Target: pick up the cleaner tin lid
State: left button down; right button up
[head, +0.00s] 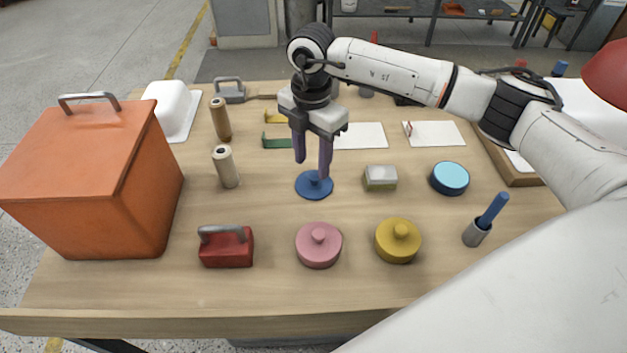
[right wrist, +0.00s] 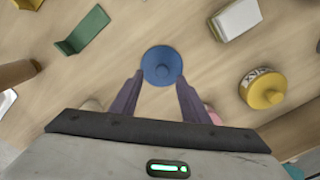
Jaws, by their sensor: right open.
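A blue round lid with a centre knob (head: 314,189) lies flat on the table, apart from any tin; I take it as the cleaner tin lid. It also shows in the right wrist view (right wrist: 161,66), just beyond and between the fingertips. My right gripper (head: 311,168) is open and empty, pointing down over the lid, with its purple fingers either side of the knob. It seems a little above the lid; I cannot tell contact. A blue-sided tin with a pale blue top (head: 450,178) stands to the right. My left gripper is out of view.
A pink lidded tin (head: 318,246) and a yellow lidded tin (head: 398,241) stand in front. A sponge-like block (head: 380,178) is right of the lid. A red handled block (head: 226,247) and an orange box (head: 85,180) are left. Bare table surrounds the lid.

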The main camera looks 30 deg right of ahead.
aim_at(314, 176)
jog(key=f, duration=0.4)
jog(key=shift+s+d, duration=0.1)
jog(key=shift+d, duration=0.1)
grip_shut()
